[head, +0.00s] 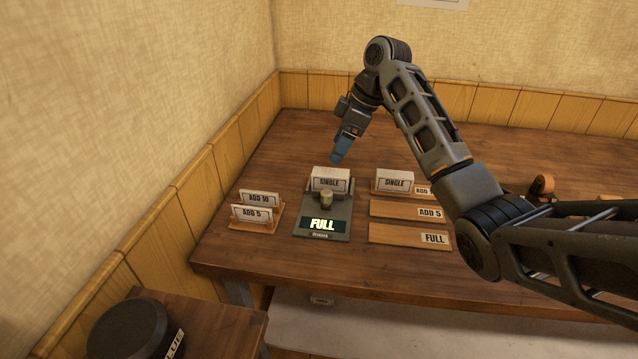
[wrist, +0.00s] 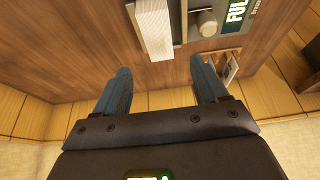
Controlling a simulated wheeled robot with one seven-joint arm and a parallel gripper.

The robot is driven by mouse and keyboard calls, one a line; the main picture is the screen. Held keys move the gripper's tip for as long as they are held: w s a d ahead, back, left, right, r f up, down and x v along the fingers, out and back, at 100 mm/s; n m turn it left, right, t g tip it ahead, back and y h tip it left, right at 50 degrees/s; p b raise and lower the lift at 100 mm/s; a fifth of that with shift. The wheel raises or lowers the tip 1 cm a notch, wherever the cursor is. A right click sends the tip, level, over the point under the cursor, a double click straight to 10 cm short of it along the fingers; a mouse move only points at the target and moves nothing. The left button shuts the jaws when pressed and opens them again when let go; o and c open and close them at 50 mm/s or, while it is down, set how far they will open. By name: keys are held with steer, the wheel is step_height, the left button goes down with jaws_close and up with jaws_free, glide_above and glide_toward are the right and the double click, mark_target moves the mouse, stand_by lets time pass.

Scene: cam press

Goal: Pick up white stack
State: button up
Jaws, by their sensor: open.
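A white stack (head: 330,174) with a SINGLE label stands on the grey press (head: 341,222), behind its round knob (head: 326,200). The press display reads FULL. In the wrist view the white stack (wrist: 153,28) lies just beyond my fingertips, roughly in line with the gap between them and apart from both. My gripper (head: 337,158) is open and empty, above and behind this stack in the head view. Its two blue fingers also show in the wrist view (wrist: 160,80). A second white stack (head: 394,178), also marked SINGLE, stands to the right on a wooden tray.
Two wooden trays marked ADD 5 (head: 400,210) and FULL (head: 400,233) lie to the right of the press. A holder with ADD 10 and ADD 5 cards (head: 256,212) stands to its left. An orange roll (head: 542,184) sits far right. The table behind the press is clear.

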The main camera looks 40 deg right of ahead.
mark_target(328, 172)
steer(key=shift+x, duration=1.15)
steer(key=shift+s+p+x, duration=0.1)
steer(key=shift+p+x, duration=0.15)
steer(key=shift+x, duration=1.1)
steer(key=shift+s+p+x, duration=0.15)
steer(key=shift+p+x, duration=0.1)
steer(key=shift+x, duration=1.15)
steer(key=shift+d+f, duration=0.2)
steer(key=c, duration=1.3)
